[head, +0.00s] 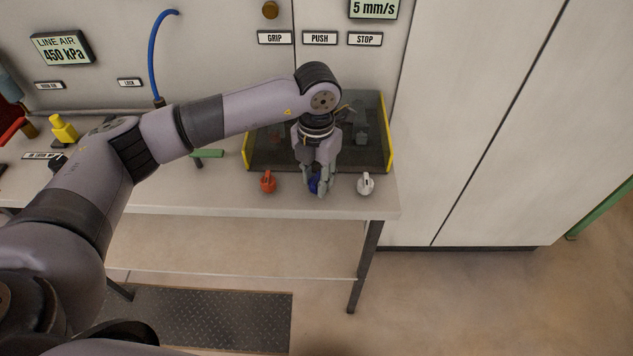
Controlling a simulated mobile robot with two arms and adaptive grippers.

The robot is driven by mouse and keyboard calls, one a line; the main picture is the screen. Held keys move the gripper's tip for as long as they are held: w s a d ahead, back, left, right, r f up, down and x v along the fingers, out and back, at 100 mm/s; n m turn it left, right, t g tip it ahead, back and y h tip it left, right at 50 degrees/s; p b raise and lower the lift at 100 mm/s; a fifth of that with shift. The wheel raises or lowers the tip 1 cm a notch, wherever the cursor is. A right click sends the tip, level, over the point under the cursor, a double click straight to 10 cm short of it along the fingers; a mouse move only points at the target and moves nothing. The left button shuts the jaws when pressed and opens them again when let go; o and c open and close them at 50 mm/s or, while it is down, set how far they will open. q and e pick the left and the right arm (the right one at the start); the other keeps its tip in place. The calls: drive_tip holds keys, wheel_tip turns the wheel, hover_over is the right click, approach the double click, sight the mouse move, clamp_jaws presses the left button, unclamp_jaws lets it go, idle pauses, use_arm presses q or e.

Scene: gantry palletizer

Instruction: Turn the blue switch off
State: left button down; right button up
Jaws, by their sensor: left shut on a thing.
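The blue switch (315,183) is at the front edge of the bench, between a red switch (268,181) on its left and a white switch (365,183) on its right. My left gripper (318,188) points down over the blue switch and is shut on it, with its fingers around the knob. The fingers hide much of the blue switch, so I cannot tell which way it is turned. My right gripper is not in view.
A dark transparent guard with yellow edges (390,133) stands behind the switches. A yellow knob (63,129) and a blue hose (153,55) are to the left. The bench top (220,199) is clear left of the red switch.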

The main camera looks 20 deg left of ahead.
sight(316, 181)
use_arm(q)
drive_tip(key=shift+n+b, duration=0.75)
drive_tip(key=shift+n, duration=0.85)
drive_tip(key=c, duration=1.3)
unclamp_jaws()
wheel_tip(316, 181, up, 12)
drive_tip(key=shift+r, duration=0.1)
